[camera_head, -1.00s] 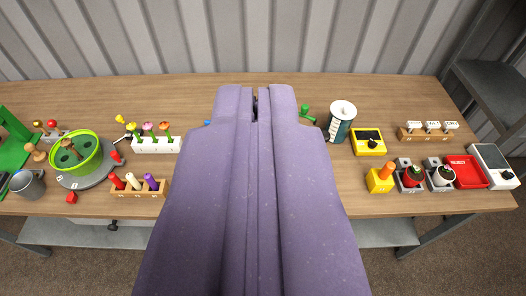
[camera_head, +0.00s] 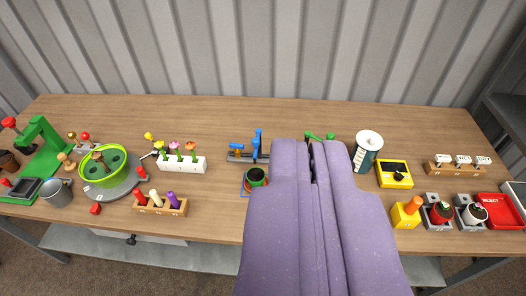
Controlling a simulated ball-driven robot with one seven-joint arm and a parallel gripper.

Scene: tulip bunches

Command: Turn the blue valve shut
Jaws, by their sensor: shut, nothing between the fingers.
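A blue valve (camera_head: 257,144) with an upright blue handle sits on a grey pipe-like fitting towards the back middle of the table.
A white tulip holder (camera_head: 182,163) is to the left. A white-topped cylinder (camera_head: 367,150) and a yellow box (camera_head: 394,174) are to the right. The wooden table (camera_head: 250,112) is clear along the back.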

